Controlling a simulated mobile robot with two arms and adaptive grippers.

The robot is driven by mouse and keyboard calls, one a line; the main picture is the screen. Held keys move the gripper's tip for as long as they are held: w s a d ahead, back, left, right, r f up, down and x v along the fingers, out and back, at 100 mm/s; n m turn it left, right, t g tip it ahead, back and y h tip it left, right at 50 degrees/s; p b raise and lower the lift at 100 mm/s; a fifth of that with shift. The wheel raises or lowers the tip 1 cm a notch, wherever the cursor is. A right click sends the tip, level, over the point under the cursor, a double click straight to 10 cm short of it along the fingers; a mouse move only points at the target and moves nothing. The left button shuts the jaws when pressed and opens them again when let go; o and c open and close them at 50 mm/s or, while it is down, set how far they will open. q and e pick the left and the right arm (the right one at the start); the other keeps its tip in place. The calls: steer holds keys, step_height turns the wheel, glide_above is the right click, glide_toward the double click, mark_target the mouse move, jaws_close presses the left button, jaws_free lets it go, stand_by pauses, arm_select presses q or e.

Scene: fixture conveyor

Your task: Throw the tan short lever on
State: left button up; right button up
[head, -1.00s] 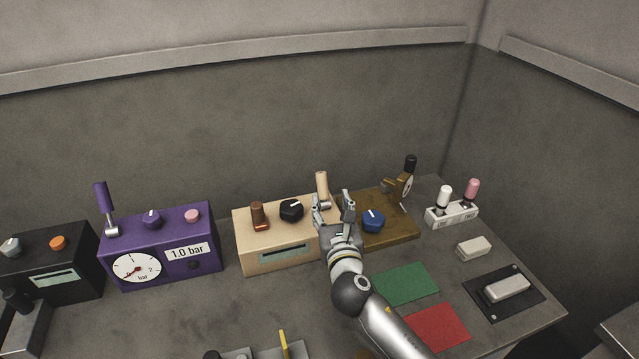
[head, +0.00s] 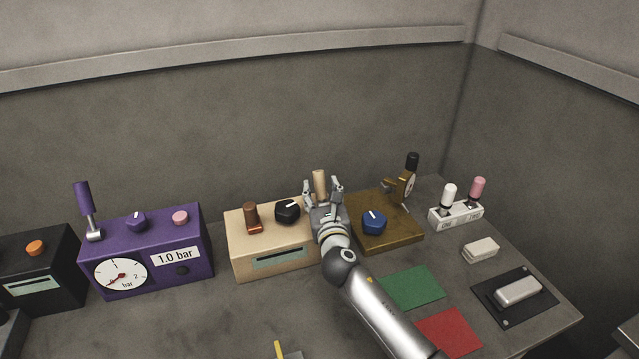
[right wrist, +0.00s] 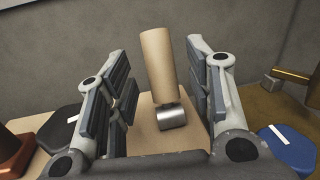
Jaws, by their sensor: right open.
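The tan short lever (head: 319,184) stands up from the right end of the tan box (head: 243,250). In the right wrist view the lever (right wrist: 158,65) is a tan cylinder on a metal collar, leaning slightly left. My right gripper (head: 322,190) is open, with one finger on each side of the lever. My left gripper is not in view.
On the tan box sit a brown lever (head: 251,215) and a black knob (head: 287,210). A brown panel with a blue knob (head: 374,222) is close on the right. A purple gauge box (head: 190,282) stands left. Free table lies in front of the tan box.

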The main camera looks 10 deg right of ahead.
mark_target(321, 187)
steer(key=shift+w, duration=1.85)
jaws_close()
